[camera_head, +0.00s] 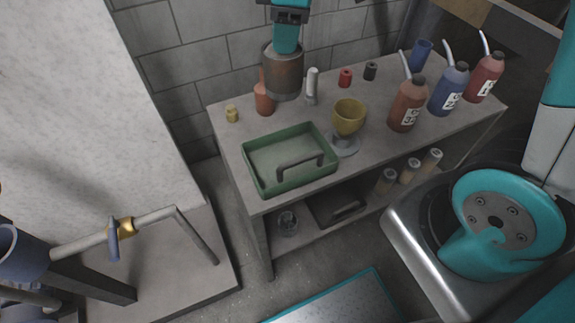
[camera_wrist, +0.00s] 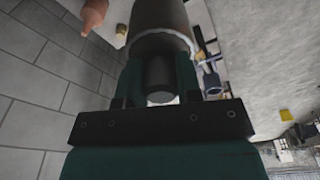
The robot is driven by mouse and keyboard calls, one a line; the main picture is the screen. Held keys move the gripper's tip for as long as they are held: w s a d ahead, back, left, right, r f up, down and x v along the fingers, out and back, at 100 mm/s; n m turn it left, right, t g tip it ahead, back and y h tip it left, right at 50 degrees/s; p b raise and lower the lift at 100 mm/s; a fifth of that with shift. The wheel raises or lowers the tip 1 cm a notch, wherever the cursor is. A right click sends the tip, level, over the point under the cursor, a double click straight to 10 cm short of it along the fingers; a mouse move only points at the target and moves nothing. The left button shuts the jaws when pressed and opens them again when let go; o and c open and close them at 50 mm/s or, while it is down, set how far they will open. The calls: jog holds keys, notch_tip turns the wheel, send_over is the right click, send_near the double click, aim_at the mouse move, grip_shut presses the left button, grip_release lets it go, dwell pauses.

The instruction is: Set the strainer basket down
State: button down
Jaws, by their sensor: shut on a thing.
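The strainer basket (camera_head: 283,78) is a brownish-grey mesh cylinder with a lighter bottom rim. It hangs below my gripper (camera_head: 287,38), at the back left of the bench, and overlaps the neck of a reddish-brown bottle in the head view. I cannot tell whether they touch. The basket looks upright and held above the bench top. In the wrist view the basket (camera_wrist: 160,22) extends ahead of the fingers. My gripper (camera_wrist: 160,82) is shut there on a dark round part of it. The basket's inside is hidden.
The bench (camera_head: 220,125) carries a green tray (camera_head: 250,178) with a dark handle, a yellow cup (camera_head: 349,116) on a clear stand, a white-grey cylinder (camera_head: 312,84), and labelled bottles (camera_head: 407,105) at right.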

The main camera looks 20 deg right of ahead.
aim_at(293, 79)
notch_tip(293, 79, down, 21)
jog(key=b, duration=0.1)
jog(key=shift+b, duration=0.3)
jog(key=shift+f, duration=0.1)
jog(key=c, duration=0.8)
grip_release()
jog(key=r, duration=0.8)
jog(key=d+r+p, duration=0.1)
jog(key=r, duration=0.2)
jog(key=shift+s+d+r, duration=0.1)
jog(key=shift+s+r, duration=0.1)
jog(key=shift+r, duration=0.2)
jog(key=s+a+r, duration=0.1)
jog(key=s, duration=0.1)
jog(key=s+r+m, duration=0.1)
jog(key=s+r, duration=0.1)
jog(key=s+a+r+m+y, duration=0.1)
jog(key=r, duration=0.1)
jog(key=shift+s+a, duration=0.3)
jog(key=shift+s, duration=0.1)
jog(key=s+a+r+m, duration=0.1)
jog(key=s, duration=0.3)
jog(key=s+a+r+m+y, duration=0.1)
jog(key=s+r+m, duration=0.1)
jog(key=s, duration=0.2)
jog(key=s+a+r+m, duration=0.1)
jog(key=s, duration=0.4)
jog(key=shift+a+r+g+y, duration=0.15)
jog(key=shift+r+g+y, duration=0.15)
jog(key=shift+y, duration=0.1)
